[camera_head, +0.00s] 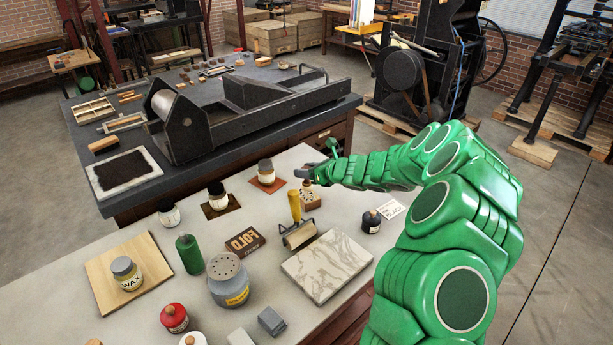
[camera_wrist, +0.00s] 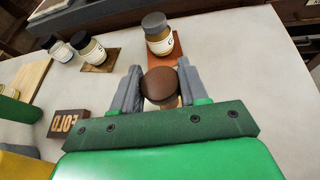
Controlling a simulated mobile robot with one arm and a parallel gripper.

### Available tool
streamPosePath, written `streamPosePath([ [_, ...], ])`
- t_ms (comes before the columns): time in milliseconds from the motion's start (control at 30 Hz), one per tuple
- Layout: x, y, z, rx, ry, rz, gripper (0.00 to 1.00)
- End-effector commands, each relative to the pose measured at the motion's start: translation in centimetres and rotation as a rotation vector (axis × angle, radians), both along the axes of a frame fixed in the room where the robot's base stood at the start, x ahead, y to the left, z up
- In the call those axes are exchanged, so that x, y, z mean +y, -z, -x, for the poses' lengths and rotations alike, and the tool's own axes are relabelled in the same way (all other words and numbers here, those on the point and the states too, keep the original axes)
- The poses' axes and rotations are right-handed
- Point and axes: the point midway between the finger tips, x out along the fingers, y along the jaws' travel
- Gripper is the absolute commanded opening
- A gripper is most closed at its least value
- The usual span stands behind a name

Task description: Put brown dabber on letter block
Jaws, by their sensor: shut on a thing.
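The brown dabber (camera_wrist: 160,86) shows in the wrist view as a round brown top between my gripper's two grey fingers (camera_wrist: 160,84). My gripper (camera_head: 305,173) is shut on it.
A roller with a yellow handle (camera_head: 297,229) stands between the wooden block and a marble slab (camera_head: 327,266). A jar on an orange-brown mat (camera_head: 266,172) is left of my gripper. A green bottle (camera_head: 189,254) and a grey shaker (camera_head: 229,281) stand near the letter block.

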Motion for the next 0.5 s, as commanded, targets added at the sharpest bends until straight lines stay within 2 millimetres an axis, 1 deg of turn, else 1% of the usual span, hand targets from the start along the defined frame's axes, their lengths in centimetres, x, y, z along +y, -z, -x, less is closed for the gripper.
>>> streamPosePath([
  [33, 0.0, 0.9, 0.0, 0.004, 0.000, 0.000, 0.09],
  [100, 0.0, 1.7, 0.1, 0.004, 0.000, 0.000, 0.09],
  [167, 0.0, 2.1, 0.1, 0.004, 0.000, 0.000, 0.09],
  [500, 0.0, 2.2, 0.0, 0.002, 0.000, -0.001, 0.09],
])
